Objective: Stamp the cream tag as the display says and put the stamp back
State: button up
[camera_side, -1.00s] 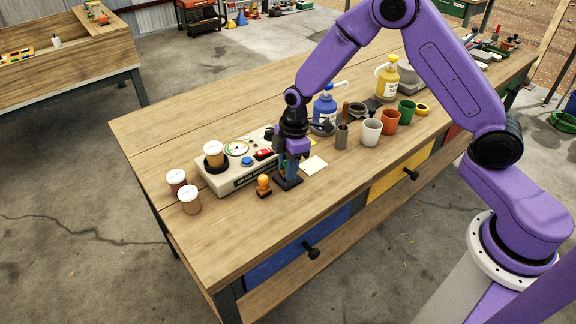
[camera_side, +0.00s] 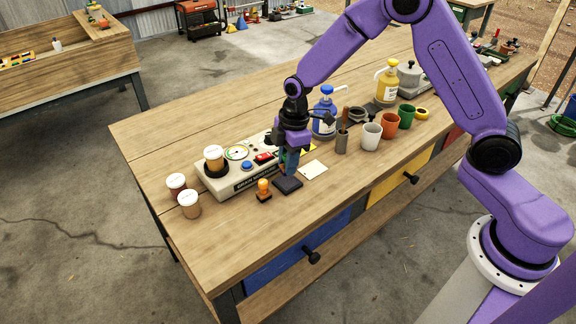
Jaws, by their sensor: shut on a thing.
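My gripper (camera_side: 288,158) is shut on a blue-handled stamp (camera_side: 292,167), upright just above or at the back edge of the black ink pad (camera_side: 288,186). I cannot tell whether the stamp touches the pad. The fingers hide much of the stamp. The cream tag (camera_side: 314,170) lies flat on the bench, right of the pad and apart from the stamp. An orange stamp (camera_side: 264,189) stands left of the pad.
Two lidded jars (camera_side: 189,204) stand at the left, a third jar (camera_side: 214,158) on the device. A grey holder (camera_side: 341,143), a white cup (camera_side: 371,135), an orange cup (camera_side: 390,125) and a blue pump bottle (camera_side: 325,115) stand to the right. The bench front is clear.

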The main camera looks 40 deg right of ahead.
jog(key=shift+r, duration=1.75)
send_over(312, 169)
jog(key=shift+s+d+f, duration=0.15)
jog(key=shift+d+f, duration=0.05)
jog(key=shift+f, duration=3.25)
jog(key=shift+f, duration=0.55)
notch_tip(312, 169, up, 7)
